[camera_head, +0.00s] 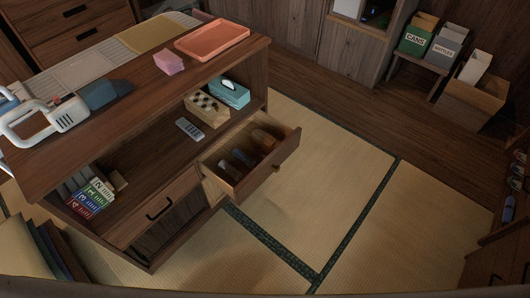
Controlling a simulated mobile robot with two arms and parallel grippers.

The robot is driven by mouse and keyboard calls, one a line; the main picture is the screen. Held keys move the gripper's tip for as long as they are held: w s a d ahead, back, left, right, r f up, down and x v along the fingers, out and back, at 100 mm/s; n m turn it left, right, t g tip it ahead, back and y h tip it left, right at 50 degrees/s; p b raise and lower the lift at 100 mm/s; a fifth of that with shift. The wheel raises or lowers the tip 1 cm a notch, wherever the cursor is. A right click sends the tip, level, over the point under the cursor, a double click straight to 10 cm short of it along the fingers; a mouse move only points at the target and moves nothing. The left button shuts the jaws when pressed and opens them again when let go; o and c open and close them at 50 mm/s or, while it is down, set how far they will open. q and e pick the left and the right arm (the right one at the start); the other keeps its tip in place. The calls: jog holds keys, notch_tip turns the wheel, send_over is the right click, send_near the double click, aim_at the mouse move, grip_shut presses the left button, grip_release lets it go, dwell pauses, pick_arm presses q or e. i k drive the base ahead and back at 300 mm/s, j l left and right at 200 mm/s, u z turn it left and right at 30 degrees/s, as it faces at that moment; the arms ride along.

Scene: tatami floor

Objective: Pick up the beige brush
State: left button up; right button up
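No beige brush can be made out for certain. An open drawer (283,157) juts out from the wooden cabinet and holds several small items. One is a brown rounded item (263,138) at its far end; I cannot tell whether it is a brush. A dark item (243,157) and a reddish item (230,171) lie nearer. The drawer's front wall hides parts of them.
The shelf below holds a remote (189,128) and a teal tissue box (230,93). Tatami (400,225) right of the drawer is clear.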

aim_at(265, 140)
jog(key=u, duration=3)
jog(key=z, duration=2.95)
jog(key=l+u, duration=0.1)
jog(key=u, duration=0.75)
jog(key=i+l+u, duration=0.1)
jog(key=l+u, duration=0.3)
jog(key=l, duration=0.25)
jog(key=l+u, duration=0.45)
jog(key=l, duration=0.25)
jog(key=l+u, duration=0.4)
jog(key=l, duration=0.25)
